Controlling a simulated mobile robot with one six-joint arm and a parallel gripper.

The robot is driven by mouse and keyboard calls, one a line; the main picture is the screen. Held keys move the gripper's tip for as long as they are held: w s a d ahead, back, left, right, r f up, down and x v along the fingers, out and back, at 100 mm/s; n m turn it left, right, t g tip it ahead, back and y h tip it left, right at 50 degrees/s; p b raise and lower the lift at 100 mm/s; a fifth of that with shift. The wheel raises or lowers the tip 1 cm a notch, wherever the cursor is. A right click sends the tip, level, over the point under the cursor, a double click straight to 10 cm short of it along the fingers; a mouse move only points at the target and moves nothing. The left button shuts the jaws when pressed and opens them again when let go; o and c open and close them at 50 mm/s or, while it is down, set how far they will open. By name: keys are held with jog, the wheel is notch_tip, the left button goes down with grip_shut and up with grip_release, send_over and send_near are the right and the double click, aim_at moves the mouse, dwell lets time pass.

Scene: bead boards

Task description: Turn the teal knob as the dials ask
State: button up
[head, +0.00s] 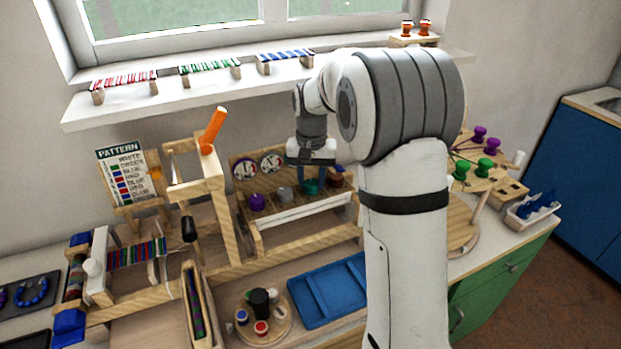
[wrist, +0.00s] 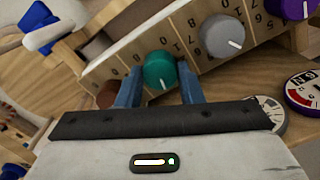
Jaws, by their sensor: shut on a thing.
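The teal knob (wrist: 158,70) sits on a wooden panel with printed numbers, between my gripper's two blue fingers (wrist: 160,88). My gripper is shut on it. A white pointer line on the knob points toward the bottom of the wrist view. In the head view the teal knob (head: 311,187) shows just below my gripper (head: 312,172). A grey knob (wrist: 222,36) and a purple knob (wrist: 290,8) sit beside it in the row. Two round dials, a left one (head: 245,170) and a right one (head: 271,163), stand on the board behind the knobs. The dial readings are too small to tell.
A brown knob (wrist: 108,95) is close beside one finger. A wooden frame with an orange handle (head: 213,130) stands left of the knob panel. A blue tray (head: 330,290) lies in front. Purple and green pegs (head: 486,165) stand at the right.

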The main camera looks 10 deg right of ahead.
aim_at(311, 183)
jog(key=n, duration=0.4)
jog(key=shift+n, duration=0.4)
jog(key=shift+a+n, duration=0.1)
jog(key=shift+n, duration=2.2)
jog(key=o, duration=1)
jog(key=shift+c, duration=0.2)
notch_tip(311, 183, up, 8)
jog(key=shift+f, duration=0.2)
jog(key=shift+r, duration=0.1)
